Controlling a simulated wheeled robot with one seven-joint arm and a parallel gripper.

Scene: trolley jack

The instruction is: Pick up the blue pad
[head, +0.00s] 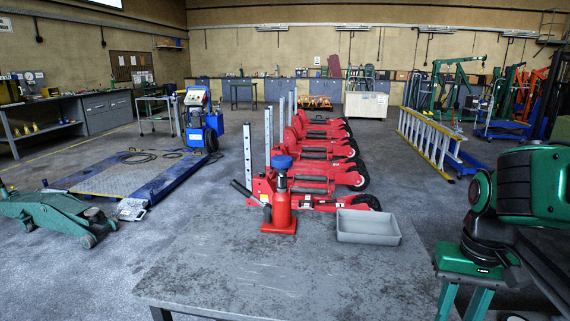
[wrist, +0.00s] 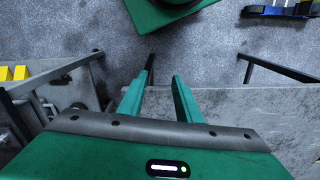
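The blue pad (head: 282,162) sits on top of a red bottle jack (head: 280,212) standing upright on the grey table (head: 215,270). My gripper (head: 463,303) is at the lower right of the head view, beside the table's right edge and well apart from the pad. It points down, and its lower end is cut off by the picture edge. In the wrist view my gripper (wrist: 158,82) shows two green fingers with a gap between them and nothing held. The pad does not show in the wrist view.
A grey tray (head: 367,227) stands on the table right of the jack. Red trolley jacks (head: 318,172) stand in a row behind. A table edge (wrist: 250,92) lies near my fingers in the wrist view. The table's front and left are clear.

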